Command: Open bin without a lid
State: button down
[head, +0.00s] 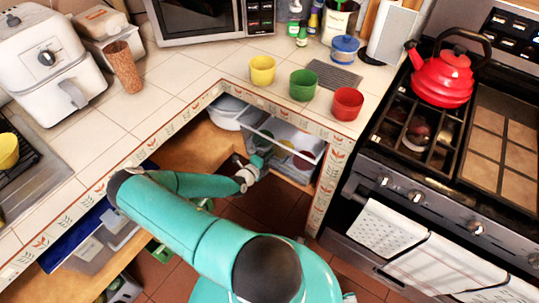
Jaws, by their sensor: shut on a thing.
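A grey, open-topped bin (309,154) with a pale rim sits on the shelf under the counter, at the centre of the head view. Several coloured things show inside it, too small to name. My gripper (256,164) is at the bin's front left side, low under the counter edge. It is shut on the bin, though the fingertips are small and partly hidden, so the exact part held is unclear. A pale, rounded container (229,111) stands to the left of the bin, further back on the same shelf.
The tiled counter edge overhangs the shelf. Yellow (262,70), green (303,85) and red (347,103) cups stand on the counter above the bin. The stove (410,180) with a red kettle (441,79) is close on the right. A blue-edged box (88,250) is at lower left.

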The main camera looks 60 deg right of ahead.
jog(key=f+v, duration=0.3)
jog(key=v, duration=1.2)
jog(key=a+f+v, duration=0.1)
jog(key=f+v, duration=0.2)
jog(key=v, duration=1.3)
jog(key=shift+w+a+f, duration=0.2)
jog(key=shift+w+a, duration=0.05)
jog(key=shift+a, duration=0.1)
jog(key=c, duration=1.6)
grip_release()
jog(key=shift+o, duration=0.2)
jog(key=v, duration=1.4)
